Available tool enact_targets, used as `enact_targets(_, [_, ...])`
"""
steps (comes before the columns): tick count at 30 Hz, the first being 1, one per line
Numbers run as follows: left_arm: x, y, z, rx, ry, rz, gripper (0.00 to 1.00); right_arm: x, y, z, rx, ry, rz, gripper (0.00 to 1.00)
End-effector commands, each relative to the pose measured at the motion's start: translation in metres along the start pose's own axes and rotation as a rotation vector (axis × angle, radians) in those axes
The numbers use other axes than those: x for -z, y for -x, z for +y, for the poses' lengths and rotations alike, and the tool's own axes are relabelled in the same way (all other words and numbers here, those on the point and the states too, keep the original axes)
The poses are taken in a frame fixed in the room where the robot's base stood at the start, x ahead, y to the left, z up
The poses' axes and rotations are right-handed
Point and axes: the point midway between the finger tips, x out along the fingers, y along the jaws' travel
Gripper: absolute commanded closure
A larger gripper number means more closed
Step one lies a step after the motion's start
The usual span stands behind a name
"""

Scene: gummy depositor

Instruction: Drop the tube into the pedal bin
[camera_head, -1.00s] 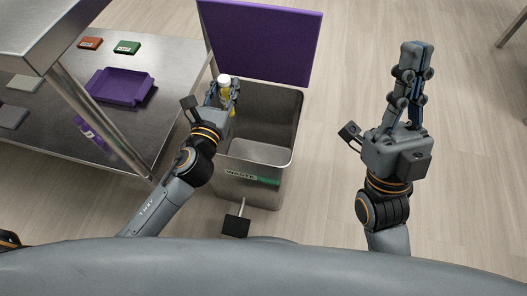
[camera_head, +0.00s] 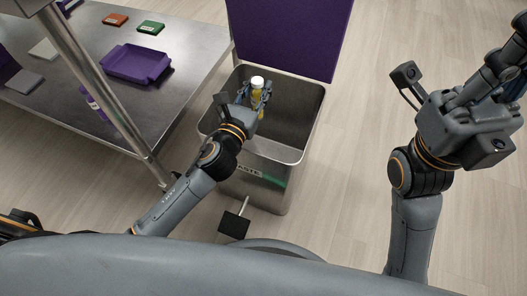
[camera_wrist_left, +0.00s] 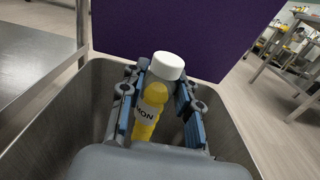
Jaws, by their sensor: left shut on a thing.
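The tube (camera_head: 259,89) is yellow with a white cap and a label. My left gripper (camera_head: 257,97) is shut on it and holds it upright over the pedal bin's opening. In the left wrist view the tube (camera_wrist_left: 150,112) stands between the two blue-padded fingers, with the bin walls around. The pedal bin (camera_head: 300,150) is grey metal with a waste label and a black pedal (camera_head: 234,225). Its purple lid (camera_head: 290,35) stands open at the back. My right gripper (camera_head: 508,75) is at the right, partly cut off by the frame, away from the bin.
A steel table (camera_head: 195,50) stands left of the bin, with a purple tray (camera_head: 137,63), a red block (camera_head: 115,19) and a green block (camera_head: 151,27). A table leg (camera_head: 100,90) rises close to my left arm. The floor right of the bin is clear.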

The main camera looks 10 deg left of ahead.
Motion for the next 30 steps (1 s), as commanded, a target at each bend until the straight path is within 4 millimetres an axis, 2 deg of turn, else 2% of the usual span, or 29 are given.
enact_targets(12, [0.004, 0.000, 0.000, 0.000, 0.001, -0.001, 1.00, 0.001, -0.004, -0.001, 0.007, 0.002, 0.016, 1.00])
enact_targets(13, [0.004, 0.000, 0.000, 0.000, 0.000, -0.001, 0.63, 0.001, -0.004, -0.001, 0.007, 0.002, 0.016, 1.00])
enact_targets(16, [0.004, 0.000, 0.000, 0.000, 0.000, -0.001, 0.42, 0.001, -0.004, -0.001, 0.007, 0.002, 0.016, 1.00])
enact_targets(26, [0.005, 0.002, 0.000, 0.000, 0.000, 0.001, 0.41, 0.001, -0.003, -0.001, 0.006, 0.002, 0.016, 1.00])
enact_targets(30, [0.006, 0.015, 0.000, 0.000, -0.002, 0.002, 0.41, 0.001, -0.003, -0.001, 0.006, 0.003, 0.016, 1.00])
